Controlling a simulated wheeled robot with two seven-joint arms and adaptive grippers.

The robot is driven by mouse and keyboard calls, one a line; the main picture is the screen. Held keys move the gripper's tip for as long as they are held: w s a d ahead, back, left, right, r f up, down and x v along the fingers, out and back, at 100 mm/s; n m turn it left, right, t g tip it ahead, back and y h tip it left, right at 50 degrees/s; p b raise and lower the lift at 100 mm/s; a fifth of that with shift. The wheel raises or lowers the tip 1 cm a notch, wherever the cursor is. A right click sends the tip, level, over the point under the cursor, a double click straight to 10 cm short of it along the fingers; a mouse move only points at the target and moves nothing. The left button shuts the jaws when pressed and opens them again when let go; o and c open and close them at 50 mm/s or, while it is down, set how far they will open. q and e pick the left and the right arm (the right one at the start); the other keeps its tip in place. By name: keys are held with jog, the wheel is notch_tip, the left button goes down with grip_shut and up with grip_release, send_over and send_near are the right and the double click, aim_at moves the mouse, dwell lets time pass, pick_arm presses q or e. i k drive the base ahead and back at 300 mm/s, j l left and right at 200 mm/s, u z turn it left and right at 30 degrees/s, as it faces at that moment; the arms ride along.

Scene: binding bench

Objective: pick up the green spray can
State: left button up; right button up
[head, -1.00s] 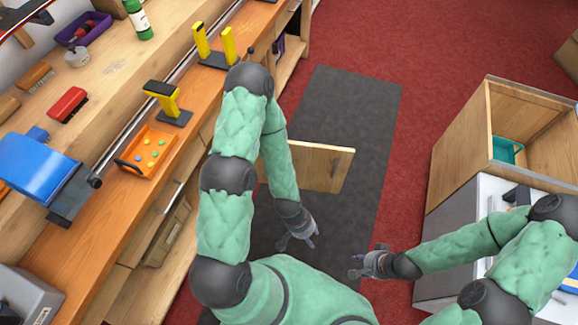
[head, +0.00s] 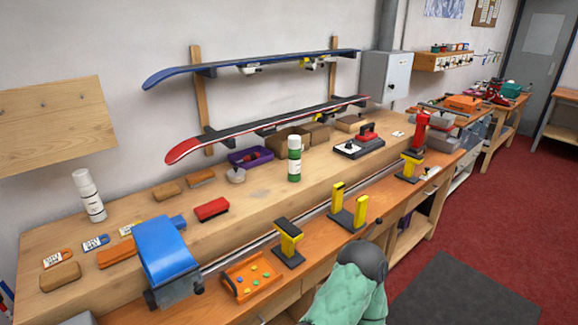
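The green spray can (head: 294,160) stands upright on the wooden bench, behind the yellow vise posts. It has a white upper part and a green lower part. A small purple tray is behind it to the left. Part of one of my arms shows at the bottom edge of the head view, below the bench front and well apart from the can. Neither of my grippers is in the picture.
A white spray can (head: 89,195) stands at the left. A red brush (head: 211,209), a blue clamp-like device (head: 166,255) and an orange tray (head: 252,275) are nearer. Yellow vise posts (head: 350,210) rise at the bench front. Two skis hang on the wall behind.

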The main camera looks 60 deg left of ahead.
aim_at(294, 157)
jog(key=u, duration=1.95)
jog(key=l, duration=0.1)
